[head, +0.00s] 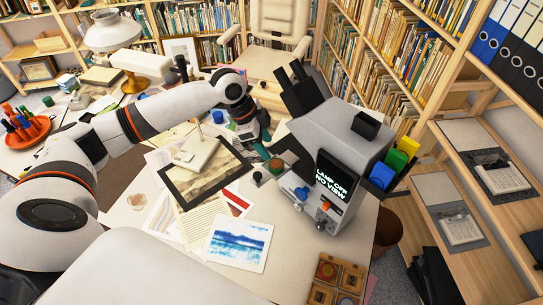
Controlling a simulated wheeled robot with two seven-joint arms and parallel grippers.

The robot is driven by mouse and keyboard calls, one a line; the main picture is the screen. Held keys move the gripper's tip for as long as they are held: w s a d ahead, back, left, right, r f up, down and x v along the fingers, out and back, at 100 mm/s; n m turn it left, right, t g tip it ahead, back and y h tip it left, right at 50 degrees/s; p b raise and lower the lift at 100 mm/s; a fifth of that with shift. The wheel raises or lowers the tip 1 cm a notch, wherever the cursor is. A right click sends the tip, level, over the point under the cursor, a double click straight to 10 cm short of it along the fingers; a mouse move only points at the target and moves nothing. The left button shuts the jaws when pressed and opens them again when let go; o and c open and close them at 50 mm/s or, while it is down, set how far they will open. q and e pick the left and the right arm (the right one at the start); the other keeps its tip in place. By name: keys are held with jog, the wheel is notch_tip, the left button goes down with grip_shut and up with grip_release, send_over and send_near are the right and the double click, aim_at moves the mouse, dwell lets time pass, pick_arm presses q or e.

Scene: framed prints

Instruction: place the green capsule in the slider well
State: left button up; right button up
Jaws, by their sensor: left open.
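The grey viewer machine (345,150) stands right of centre on the desk, its screen reading "LAMP OFF NO VIEW". My left gripper (263,143) points down just above and left of this piece, beside the machine. It is open; any contact with the piece is too small to tell. The slider well cannot be clearly made out. My right gripper is not in view.
Yellow, green and blue blocks (381,175) sit in a holder on the machine's right. A framed print (195,185), loose papers and a blue picture (238,243) lie left of the machine. A wooden compartment tray (335,278) is at the front. Bookshelves stand behind and right.

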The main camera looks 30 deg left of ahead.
pick_arm(q)
jog(key=v, duration=0.5)
jog(key=shift+b, duration=0.3)
